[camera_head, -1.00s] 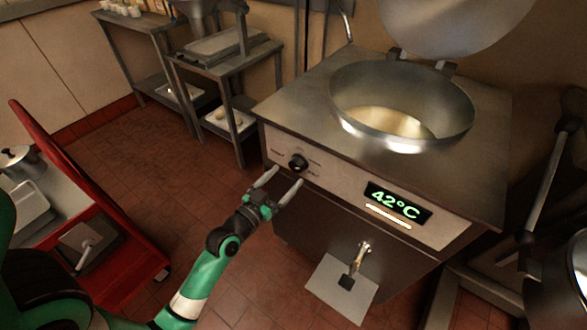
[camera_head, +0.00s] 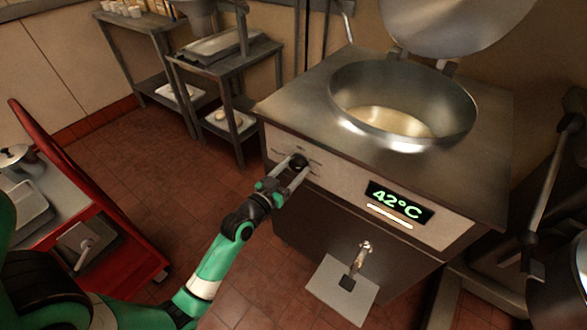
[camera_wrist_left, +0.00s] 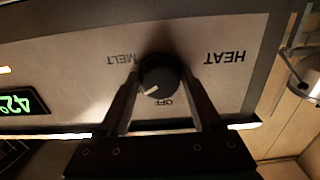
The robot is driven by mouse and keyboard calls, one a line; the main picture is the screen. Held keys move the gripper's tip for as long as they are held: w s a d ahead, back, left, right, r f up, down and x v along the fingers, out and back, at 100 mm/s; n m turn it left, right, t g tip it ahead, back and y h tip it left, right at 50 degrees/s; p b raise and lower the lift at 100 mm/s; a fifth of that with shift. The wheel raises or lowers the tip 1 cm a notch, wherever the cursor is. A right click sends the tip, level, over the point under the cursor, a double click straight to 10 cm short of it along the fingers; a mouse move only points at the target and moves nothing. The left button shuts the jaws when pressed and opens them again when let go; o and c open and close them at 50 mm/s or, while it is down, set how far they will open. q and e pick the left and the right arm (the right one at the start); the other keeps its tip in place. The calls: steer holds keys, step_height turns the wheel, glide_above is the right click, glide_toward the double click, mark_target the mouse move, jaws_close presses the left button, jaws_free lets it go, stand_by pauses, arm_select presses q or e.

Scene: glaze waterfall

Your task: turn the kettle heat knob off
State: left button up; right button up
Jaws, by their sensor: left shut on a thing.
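The black round heat knob (camera_head: 299,160) sits on the pale front panel (camera_head: 340,182) of the kettle (camera_head: 405,105). My left gripper (camera_head: 293,167) is shut on the knob, one finger on each side. In the left wrist view the knob (camera_wrist_left: 160,76) stands between the fingers, with the panel upside down. MELT is at the knob's left, HEAT farther right and OFF just below it. A white pointer mark shows on the knob's lower left, between MELT and OFF. My right gripper is in neither view.
A green display (camera_head: 398,201) reads 42°C, with a lit bar below it. A drain tap (camera_head: 360,258) sticks out low on the front. A red cart (camera_head: 95,215) stands at left, steel tables (camera_head: 222,62) behind. Tiled floor between is clear.

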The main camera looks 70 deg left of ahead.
arm_select(q)
steer(key=shift+r+n, duration=0.1)
steer(key=shift+n, duration=0.2)
steer(key=shift+c, duration=0.3)
steer(key=shift+n+p, duration=0.8)
steer(key=n+p, duration=0.1)
steer(key=n, duration=0.2)
steer(key=shift+n+p, duration=0.3)
steer(key=shift+p, duration=0.1)
steer(key=n+p, duration=0.1)
steer(key=n, duration=0.2)
steer(key=shift+d, duration=0.1)
steer(key=shift+n+p, duration=0.35)
steer(key=shift+n, duration=1.15)
steer(key=o, duration=1.3)
steer(key=shift+w, duration=0.1)
